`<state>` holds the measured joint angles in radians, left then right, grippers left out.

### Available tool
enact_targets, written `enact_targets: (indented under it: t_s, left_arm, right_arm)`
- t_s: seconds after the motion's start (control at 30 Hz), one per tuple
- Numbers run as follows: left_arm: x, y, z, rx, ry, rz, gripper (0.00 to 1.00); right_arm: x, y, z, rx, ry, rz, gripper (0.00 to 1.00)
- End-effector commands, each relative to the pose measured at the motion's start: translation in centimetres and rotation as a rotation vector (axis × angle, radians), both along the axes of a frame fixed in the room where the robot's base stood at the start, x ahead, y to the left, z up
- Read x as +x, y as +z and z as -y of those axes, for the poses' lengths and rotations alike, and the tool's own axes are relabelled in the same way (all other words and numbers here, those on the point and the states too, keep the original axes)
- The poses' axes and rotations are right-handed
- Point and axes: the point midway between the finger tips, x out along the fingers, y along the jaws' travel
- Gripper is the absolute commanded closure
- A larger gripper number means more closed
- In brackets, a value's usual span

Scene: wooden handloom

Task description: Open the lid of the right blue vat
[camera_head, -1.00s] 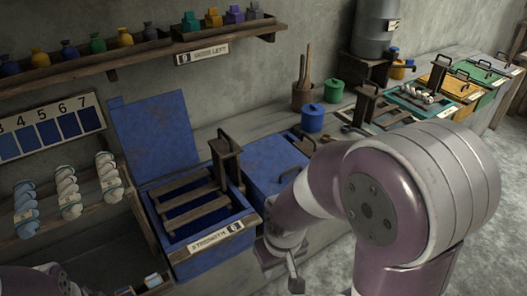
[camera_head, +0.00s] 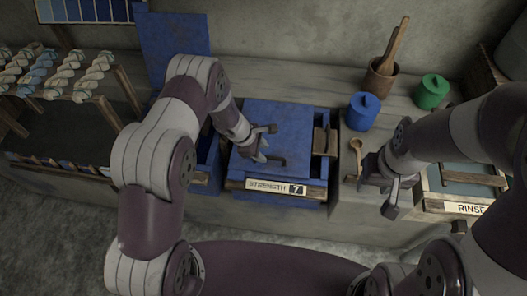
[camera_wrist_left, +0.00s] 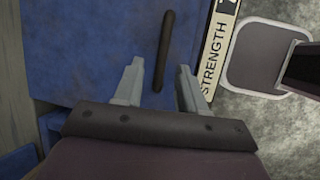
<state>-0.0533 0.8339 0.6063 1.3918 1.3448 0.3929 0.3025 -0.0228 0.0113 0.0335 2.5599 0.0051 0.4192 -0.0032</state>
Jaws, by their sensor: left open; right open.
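The right blue vat has its flat blue lid (camera_head: 282,118) shut, above a front label (camera_head: 276,188) reading "STRENGTH 7". A dark bar handle (camera_head: 277,161) lies near the lid's front edge. My left gripper (camera_head: 264,143) is open above the lid, beside the handle. In the left wrist view, the open fingers (camera_wrist_left: 158,84) have the dark handle (camera_wrist_left: 166,45) lined up between them and reaching beyond the tips; contact is not clear. My right gripper (camera_head: 390,192) is open and empty, right of the vat, by the wooden counter.
The left blue vat's raised lid (camera_head: 172,42) stands behind my left arm. A wooden clamp (camera_head: 325,140) sits at the lid's right edge. A blue jar (camera_head: 362,110), a green jar (camera_head: 432,91), a wooden spoon (camera_head: 357,150) and the rinse tub (camera_head: 465,180) are at right.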

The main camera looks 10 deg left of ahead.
Motion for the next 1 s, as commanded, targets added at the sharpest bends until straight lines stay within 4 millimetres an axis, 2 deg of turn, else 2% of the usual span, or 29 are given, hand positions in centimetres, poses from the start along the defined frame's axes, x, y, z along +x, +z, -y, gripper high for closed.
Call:
enact_targets:
  t_s: [0.1,0.2,0.5,0.57,0.6,0.63,0.87,1.0]
  left_arm:
    - [0.3,-1.5,0.6,0.001,0.0,-0.001,0.6]
    - [0.4,-2.2,0.9,0.001,-0.002,0.0,0.6]
    - [0.5,-2.5,1.0,0.001,-0.001,0.002,0.6]
    - [0.5,-2.5,1.0,0.001,-0.002,0.002,0.79]
    - [0.5,-2.5,1.0,0.001,-0.002,0.002,0.92]
    - [0.5,-2.5,1.0,0.001,-0.002,0.002,1.0]
    - [0.6,-2.3,1.0,0.002,-0.001,0.002,1.0]
    - [0.9,-1.1,0.9,0.003,0.0,0.004,1.0]
  right_arm:
    - [0.0,0.3,0.0,0.0,0.0,0.0,0.57]
    - [0.0,0.4,0.0,0.0,0.0,0.001,0.57]
    - [0.0,0.3,0.0,0.0,0.0,0.0,0.57]
    - [0.0,0.3,0.0,0.0,0.0,0.0,0.57]
    - [0.0,0.3,0.0,0.0,0.0,0.0,0.57]
    - [0.0,0.3,0.0,0.0,0.0,0.0,0.57]
    - [0.0,0.5,0.0,0.0,0.0,0.0,0.57]
    - [0.0,1.2,0.0,0.0,0.0,0.0,0.57]
